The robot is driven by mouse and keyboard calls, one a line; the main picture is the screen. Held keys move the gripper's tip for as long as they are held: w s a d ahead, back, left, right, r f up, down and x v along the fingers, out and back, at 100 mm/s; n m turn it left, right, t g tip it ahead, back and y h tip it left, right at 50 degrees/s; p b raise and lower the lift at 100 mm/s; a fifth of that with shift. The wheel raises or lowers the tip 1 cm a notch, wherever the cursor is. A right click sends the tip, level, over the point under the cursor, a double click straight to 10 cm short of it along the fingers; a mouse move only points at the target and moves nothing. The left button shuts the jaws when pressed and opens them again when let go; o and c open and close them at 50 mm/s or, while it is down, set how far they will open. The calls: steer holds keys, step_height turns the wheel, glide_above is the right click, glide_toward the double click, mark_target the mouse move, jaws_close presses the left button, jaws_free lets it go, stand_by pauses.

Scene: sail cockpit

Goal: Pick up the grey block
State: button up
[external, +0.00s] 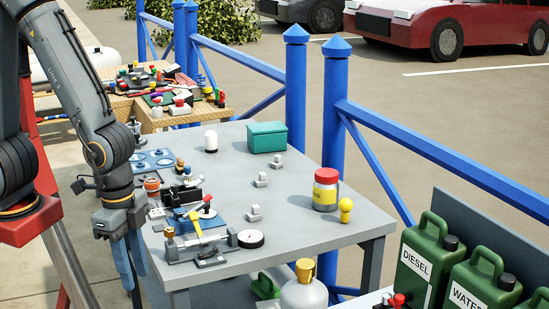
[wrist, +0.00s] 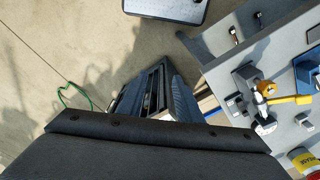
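Several small light-grey pieces stand on the grey table: one by the teal box (external: 277,161), one in the middle (external: 261,180) and one nearer the front (external: 254,212). I cannot tell which of them is the grey block. My gripper (external: 132,265) hangs pointing down beyond the table's left edge, well apart from these pieces. It also shows in the wrist view (wrist: 155,95), over the concrete floor. Its fingers look close together, but the gap between them is unclear. I see nothing held in it.
The table (external: 325,225) also bears a teal box (external: 267,137), a red-lidded jar (external: 326,190), a yellow knob (external: 346,209) and a vise-like tool (external: 200,240). A blue railing (external: 334,110) runs behind it. Green cans (external: 425,260) stand at the lower right. Cluttered gear fills the table's left side.

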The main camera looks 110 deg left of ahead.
steer(key=shift+o, duration=0.5)
steer(key=w+a+n, duration=0.1)
steer(key=w+a, duration=0.1)
steer(key=a, duration=0.4)
steer(key=w+a+r+n+t, duration=0.1)
steer(key=w+a+n, duration=0.1)
steer(key=a, duration=0.5)
steer(key=w+a+n+y, duration=0.1)
steer(key=w+a+n, duration=0.1)
steer(key=w+a, duration=0.2)
steer(key=shift+w+a+r+t, duration=0.15)
steer(key=shift+a+r+t, duration=0.05)
steer(key=shift+a, duration=0.4)
steer(key=shift+w+a+r+t, duration=0.1)
steer(key=shift+a+r+t, duration=0.1)
steer(key=shift+a, duration=0.35)
steer(key=a+n+y, duration=0.1)
steer(key=a+n, duration=0.1)
steer(key=a, duration=0.8)
steer(key=n+y, duration=0.1)
steer(key=n, duration=0.1)
glide_toward(254, 206)
steer(key=f, duration=0.1)
steer(key=shift+p+x, duration=0.8)
steer(key=shift+x, duration=2.95)
steer(key=shift+w+t, duration=0.1)
steer(key=shift+t, duration=0.2)
steer(key=shift+c, duration=0.4)
jaws_close()
